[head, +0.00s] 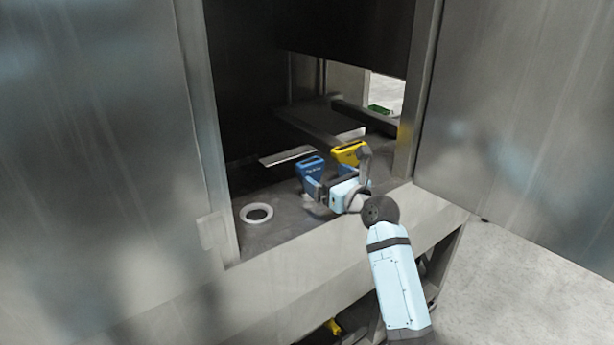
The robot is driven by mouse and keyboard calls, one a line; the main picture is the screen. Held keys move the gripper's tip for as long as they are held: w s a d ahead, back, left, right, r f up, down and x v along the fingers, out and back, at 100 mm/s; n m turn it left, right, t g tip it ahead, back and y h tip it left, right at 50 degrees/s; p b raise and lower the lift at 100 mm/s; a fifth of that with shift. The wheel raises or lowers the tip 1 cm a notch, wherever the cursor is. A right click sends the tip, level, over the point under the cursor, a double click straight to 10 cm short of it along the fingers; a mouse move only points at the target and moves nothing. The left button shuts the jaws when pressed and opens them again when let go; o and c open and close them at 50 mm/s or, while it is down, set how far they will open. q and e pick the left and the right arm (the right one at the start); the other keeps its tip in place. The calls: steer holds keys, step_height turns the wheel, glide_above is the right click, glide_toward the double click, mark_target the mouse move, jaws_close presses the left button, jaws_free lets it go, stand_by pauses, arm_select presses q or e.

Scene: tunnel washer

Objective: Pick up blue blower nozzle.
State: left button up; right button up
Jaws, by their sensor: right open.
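A blue blower nozzle (310,169) stands on the dark floor inside the washer opening, near its front sill. My right gripper (318,188) reaches in over the sill from the right and is open. Its fingers are right at the lower part of the blue nozzle and partly cover it. I cannot tell whether they touch it. A yellow nozzle-like piece (349,153) stands just behind and to the right, partly hidden by my gripper. My left gripper is not in view.
A white ring around a hole (257,213) lies on the washer floor to the left. Metal doors (525,110) flank the opening on both sides. A flat ledge (310,130) is further in. A yellow item (333,327) shows below the sill.

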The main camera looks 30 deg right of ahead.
mark_target(306, 162)
steer(key=w, duration=0.3)
steer(key=w+p, duration=0.1)
steer(key=w, duration=0.2)
steer(key=w+a, duration=0.1)
steer(key=w, duration=0.2)
steer(key=shift+w, duration=0.2)
steer(key=shift+s, duration=0.1)
steer(key=c, duration=1)
steer(key=shift+r, duration=0.1)
step_height(306, 162, up, 20)
steer(key=shift+f+b, duration=0.1)
steer(key=shift+b, duration=0.2)
